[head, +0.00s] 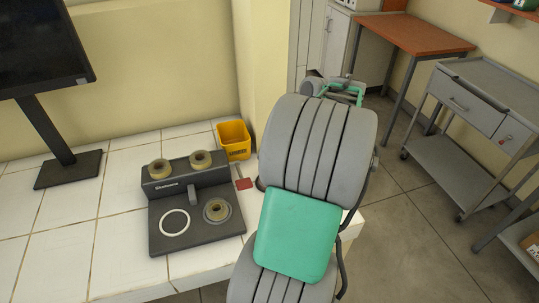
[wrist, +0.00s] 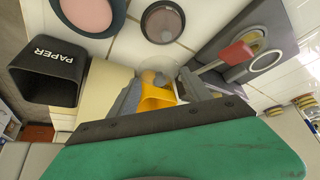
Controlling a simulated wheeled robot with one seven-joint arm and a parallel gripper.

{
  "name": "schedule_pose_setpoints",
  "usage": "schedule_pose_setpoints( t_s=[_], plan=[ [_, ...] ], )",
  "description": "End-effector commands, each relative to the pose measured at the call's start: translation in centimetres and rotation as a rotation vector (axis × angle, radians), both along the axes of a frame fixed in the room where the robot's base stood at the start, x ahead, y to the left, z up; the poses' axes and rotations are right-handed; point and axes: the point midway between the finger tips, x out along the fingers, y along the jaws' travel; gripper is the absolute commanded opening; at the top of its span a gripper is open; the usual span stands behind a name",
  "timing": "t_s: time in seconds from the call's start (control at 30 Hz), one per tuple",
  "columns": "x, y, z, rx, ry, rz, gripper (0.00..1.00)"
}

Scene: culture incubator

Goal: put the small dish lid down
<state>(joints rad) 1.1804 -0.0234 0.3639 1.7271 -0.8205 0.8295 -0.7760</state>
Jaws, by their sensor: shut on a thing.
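My gripper (wrist: 156,92) shows in the wrist view, with its grey fingers shut on a clear, round, faint disc that looks like the small dish lid (wrist: 158,68). The lid is at the fingertips, above the white tiled surface and apart from the dishes beyond. A dark-rimmed round dish (wrist: 162,22) lies beyond the lid, and a larger pink round dish (wrist: 86,12) lies to its left. In the head view my arm hides the area around the fingertips, and I cannot make out the lid there.
A dark device (head: 195,240) with round fittings and a red paddle (head: 243,184) stands on the tiled bench (head: 110,230). A yellow bin (head: 234,140) is behind it. A black PAPER bin (wrist: 48,82) is at left in the wrist view. A monitor (head: 42,45) stands at left.

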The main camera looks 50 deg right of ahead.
Motion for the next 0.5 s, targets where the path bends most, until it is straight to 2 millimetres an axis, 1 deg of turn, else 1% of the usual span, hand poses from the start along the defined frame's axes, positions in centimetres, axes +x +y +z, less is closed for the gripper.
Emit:
schedule_pose_setpoints(
  t_s=[0.03,0.1,0.2,0.43,0.5],
  plan=[
    [1.1,-1.0,-0.5,0.004,0.001,0.002,0.14],
    [2.1,-1.9,-2.3,0.006,0.003,0.003,0.14],
    [3.2,-3.2,-4.3,0.003,0.002,0.000,0.14],
    [4.6,-4.6,-6.7,0.001,0.000,0.000,0.14],
    [4.5,-4.5,-7.9,0.005,0.002,-0.001,0.14]
  ],
)
